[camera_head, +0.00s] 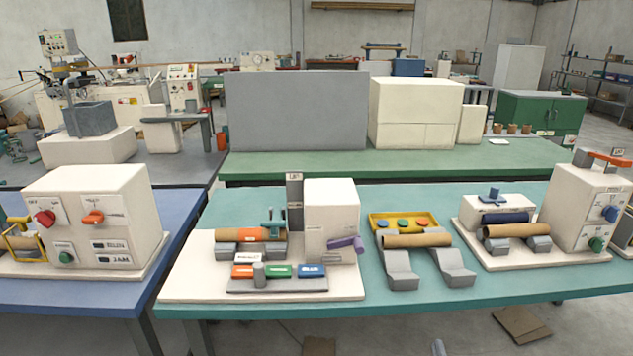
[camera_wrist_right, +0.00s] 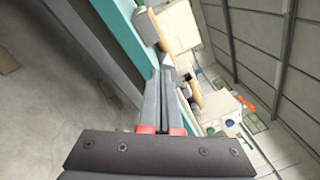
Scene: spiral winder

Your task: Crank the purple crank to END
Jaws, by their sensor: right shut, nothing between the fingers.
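The purple crank (camera_head: 346,244) is on the lower front of a white box-shaped machine (camera_head: 331,205), on the middle of the teal table. Its handle points right, tilted slightly up. A small grey plate (camera_head: 332,258) sits below the crank; I cannot read it, and I cannot make out an END mark. My right gripper (camera_head: 438,347) shows only as a small grey tip at the bottom edge, well below and right of the crank. In the right wrist view my right gripper (camera_wrist_right: 165,80) is shut and empty. My left gripper is not in view.
Left of the crank lie an orange-and-brown roll (camera_head: 250,235) and a block with coloured labels (camera_head: 278,272). Right stand a brown tube (camera_head: 417,240) on grey supports and a yellow tray (camera_head: 383,218). Another white machine (camera_head: 585,207) is at far right. The table's front edge (camera_head: 400,302) is clear.

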